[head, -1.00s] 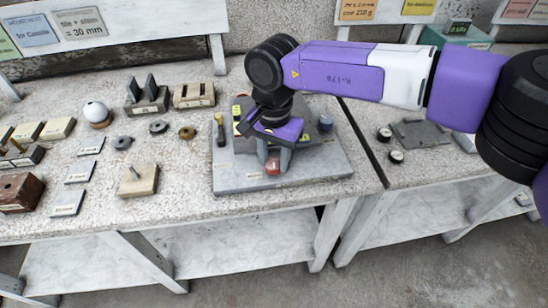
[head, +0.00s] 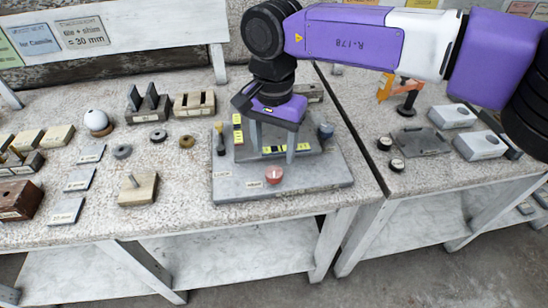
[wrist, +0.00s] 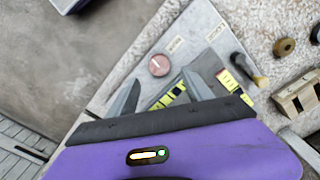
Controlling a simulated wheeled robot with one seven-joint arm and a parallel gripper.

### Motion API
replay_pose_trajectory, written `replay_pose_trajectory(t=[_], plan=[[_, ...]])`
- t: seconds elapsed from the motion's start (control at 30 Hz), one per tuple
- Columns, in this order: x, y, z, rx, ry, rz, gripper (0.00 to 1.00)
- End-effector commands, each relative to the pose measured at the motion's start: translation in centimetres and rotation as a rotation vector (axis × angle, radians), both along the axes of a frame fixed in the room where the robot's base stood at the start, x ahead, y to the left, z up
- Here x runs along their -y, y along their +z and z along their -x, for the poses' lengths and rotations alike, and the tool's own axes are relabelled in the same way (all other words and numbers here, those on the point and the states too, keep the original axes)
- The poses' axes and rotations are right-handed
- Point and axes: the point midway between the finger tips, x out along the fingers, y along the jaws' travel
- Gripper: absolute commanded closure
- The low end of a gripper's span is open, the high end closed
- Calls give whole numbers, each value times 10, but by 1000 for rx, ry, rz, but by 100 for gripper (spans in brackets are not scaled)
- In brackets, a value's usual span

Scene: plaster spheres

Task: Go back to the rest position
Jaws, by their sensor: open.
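My gripper (head: 272,145) is open and empty, pointing down above the grey plate station on the bench. In the wrist view its two grey fingers (wrist: 160,98) stand apart with nothing between them but the view of the station below. A reddish round knob (head: 274,175) sits on the plate's front part, just in front of the fingers and apart from them. It also shows in the wrist view (wrist: 159,65). The grey plate (head: 320,180) bears a raised block with yellow-and-black marked strips (head: 238,130), partly hidden by my gripper.
On the left are a white sphere on a stand (head: 96,117), slotted blocks (head: 194,104), small rings (head: 187,141), a wooden block with a peg (head: 138,189) and label plates (head: 67,211). A second bench at right holds grey boxes (head: 481,145) and a dark plate (head: 422,142).

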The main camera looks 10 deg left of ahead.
Motion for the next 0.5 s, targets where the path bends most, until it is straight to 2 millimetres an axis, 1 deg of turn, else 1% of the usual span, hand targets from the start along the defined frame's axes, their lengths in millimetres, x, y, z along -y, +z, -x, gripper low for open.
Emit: replay_pose_trajectory(t=[0.03,0.13,0.5], plan=[[0,4,0,1,0,0,41],[0,8,0,-1,0,1,41],[0,9,0,-1,0,1,41]])
